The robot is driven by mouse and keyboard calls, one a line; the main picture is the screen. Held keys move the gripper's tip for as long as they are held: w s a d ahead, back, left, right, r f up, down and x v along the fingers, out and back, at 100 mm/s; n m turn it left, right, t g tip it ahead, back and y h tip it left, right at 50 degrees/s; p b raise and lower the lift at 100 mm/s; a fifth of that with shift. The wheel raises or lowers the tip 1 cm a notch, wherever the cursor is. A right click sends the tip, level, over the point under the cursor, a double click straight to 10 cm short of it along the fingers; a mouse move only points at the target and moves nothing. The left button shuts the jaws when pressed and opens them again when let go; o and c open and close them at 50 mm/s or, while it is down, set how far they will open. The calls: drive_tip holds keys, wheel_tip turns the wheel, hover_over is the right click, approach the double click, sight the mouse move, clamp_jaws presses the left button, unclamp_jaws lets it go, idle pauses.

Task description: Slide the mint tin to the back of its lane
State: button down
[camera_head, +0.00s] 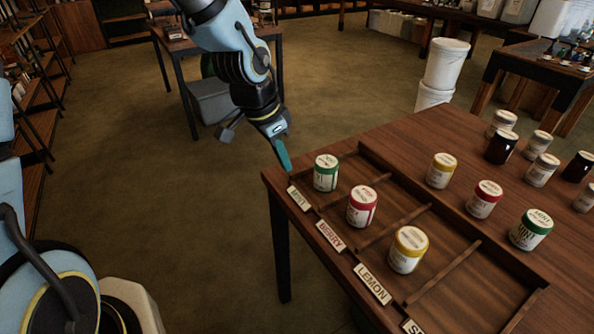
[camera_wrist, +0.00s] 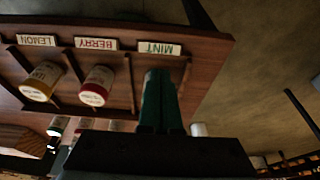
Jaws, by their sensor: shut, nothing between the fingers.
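The mint tin (camera_head: 326,174), white with a green lid and band, stands upright at the front end of the MINT lane, just behind the MINT label (camera_head: 299,198). My gripper (camera_head: 285,166) points downward at the table's left corner, left of the tin and apart from it in the head view. Its teal fingers are shut with nothing between them. In the wrist view the fingers (camera_wrist: 160,82) reach into the MINT lane below the MINT label (camera_wrist: 160,48); I cannot make out the mint tin there, and the fingers may hide it.
A red berry tin (camera_head: 362,207) and a yellow lemon tin (camera_head: 408,250) stand in neighbouring lanes, separated by thin wooden dividers (camera_head: 397,226). Behind the tray's back rail stand several tins, including another green-lidded one (camera_head: 531,230). The MINT lane behind its tin looks clear.

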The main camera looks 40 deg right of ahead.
sight(345, 176)
drive_tip(key=x, duration=0.9)
drive_tip(key=shift+d+f+p, duration=0.1)
drive_tip(key=shift+f+p, duration=0.2)
drive_tip(key=shift+f, duration=0.05)
drive_tip(key=shift+s+d+p, duration=0.1)
drive_tip(key=shift+d+p, duration=0.5)
drive_tip(key=shift+d, duration=1.4)
drive_tip(key=shift+d+f, duration=0.1)
drive_tip(key=shift+d, duration=0.3)
drive_tip(key=d, duration=0.3)
drive_tip(key=d+b, duration=0.1)
drive_tip(key=d, duration=0.2)
drive_tip(key=d+b, duration=0.1)
drive_tip(key=d, duration=0.2)
drive_tip(key=shift+s+d, duration=0.3)
drive_tip(key=shift+d, duration=0.05)
